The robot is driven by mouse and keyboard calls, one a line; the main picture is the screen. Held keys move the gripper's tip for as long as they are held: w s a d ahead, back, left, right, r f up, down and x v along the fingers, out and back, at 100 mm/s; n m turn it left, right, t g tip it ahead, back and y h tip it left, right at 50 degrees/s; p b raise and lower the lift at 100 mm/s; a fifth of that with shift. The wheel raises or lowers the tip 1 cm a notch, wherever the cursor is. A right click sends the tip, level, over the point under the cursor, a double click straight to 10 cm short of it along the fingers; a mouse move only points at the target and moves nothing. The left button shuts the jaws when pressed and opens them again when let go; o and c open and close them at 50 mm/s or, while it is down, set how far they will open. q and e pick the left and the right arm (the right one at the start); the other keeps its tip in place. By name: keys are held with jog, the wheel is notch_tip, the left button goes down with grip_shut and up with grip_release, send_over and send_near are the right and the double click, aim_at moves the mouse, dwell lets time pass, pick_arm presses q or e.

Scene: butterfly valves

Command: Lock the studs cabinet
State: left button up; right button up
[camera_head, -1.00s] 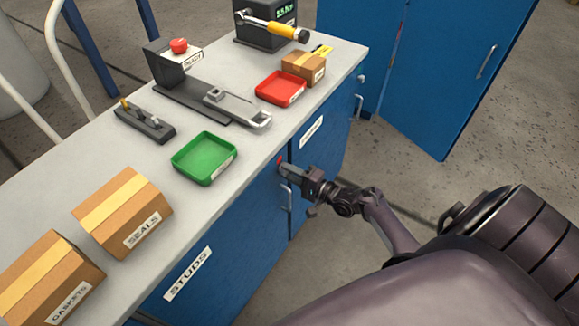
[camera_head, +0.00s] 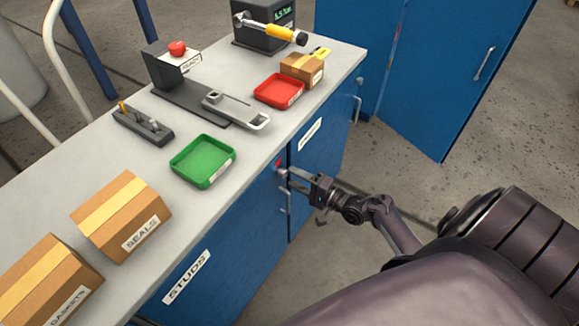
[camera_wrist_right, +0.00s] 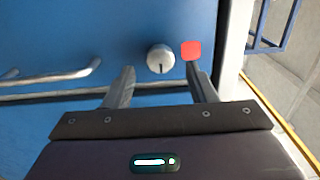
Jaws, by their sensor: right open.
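The studs cabinet is the blue door (camera_head: 225,240) with the STUDS label (camera_head: 187,277) under the counter; it looks shut. In the right wrist view its door fills the upper left, with a round silver lock knob (camera_wrist_right: 160,58) that has a dark slot, and a red tag (camera_wrist_right: 191,51) to its right. A bar handle (camera_wrist_right: 60,77) lies to the left. My right gripper (camera_head: 287,178) is at the door's upper edge by the lock. Its fingers (camera_wrist_right: 158,88) are open, one on each side below the knob, apart from it. My left gripper is not in view.
The counter (camera_head: 235,128) above holds a green tray (camera_head: 203,161), a red tray (camera_head: 279,90), cardboard boxes (camera_head: 121,213) and a clamp fixture (camera_head: 205,95). A second blue cabinet (camera_head: 440,75) stands at the back right. Floor is free to the right.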

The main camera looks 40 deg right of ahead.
jog(key=shift+v, duration=2.4)
jog(key=s+a+f+n+g+h, duration=0.1)
jog(key=s+a+f+n+g, duration=0.2)
jog(key=f, duration=0.5)
jog(key=s+a+f+n+g+h, duration=0.1)
jog(key=s+a+f+g, duration=0.1)
jog(key=s+f, duration=0.4)
jog(key=s+a+f+n+g+h, duration=0.1)
jog(key=s+a+f+n+g, duration=0.15)
jog(key=f, duration=0.65)
jog(key=s+a+f+n+g+h, duration=0.2)
jog(key=s+f, duration=0.4)
jog(key=s, duration=0.6)
jog(key=s+a+f+n+g+h, duration=0.1)
jog(key=s+a+f+n+g, duration=0.3)
jog(key=s, duration=0.8)
notch_tip(320, 180, down, 3)
jog(key=n+g, duration=0.2)
jog(key=n, duration=0.1)
jog(key=shift+s+h, duration=0.25)
jog(key=shift+h, duration=0.15)
jog(key=shift+r+n, duration=0.1)
jog(key=shift+n, duration=0.15)
